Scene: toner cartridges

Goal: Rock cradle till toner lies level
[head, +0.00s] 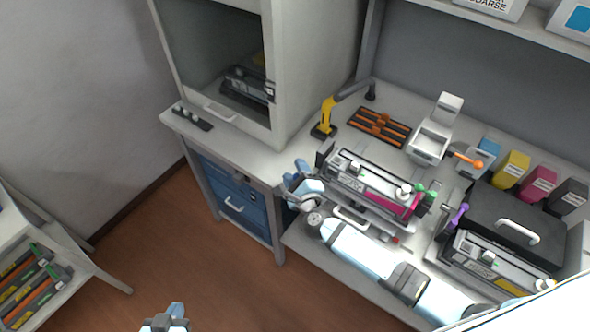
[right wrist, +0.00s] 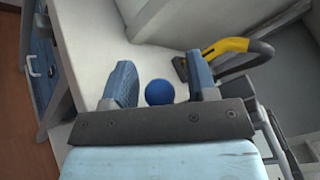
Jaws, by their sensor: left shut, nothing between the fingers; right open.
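A grey and black toner cartridge (head: 370,178) with a magenta end lies in the cradle near the bench's front edge. I cannot tell from here how the toner lies inside. My right gripper (head: 297,174) is at the left end of the cradle. In the right wrist view my right gripper (right wrist: 161,82) is open, with a blue ball-shaped knob (right wrist: 159,92) between its fingers and a gap visible on both sides. My left gripper (head: 174,310) is shut and empty, low over the floor at the bottom edge of the head view.
A yellow nozzle (head: 325,117) stands behind the cradle's left end. A second cartridge (head: 495,262) and a black case (head: 505,215) stand to the right. An open white cabinet (head: 300,75) rises at back left. A rack of cartridges (head: 30,280) is at lower left.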

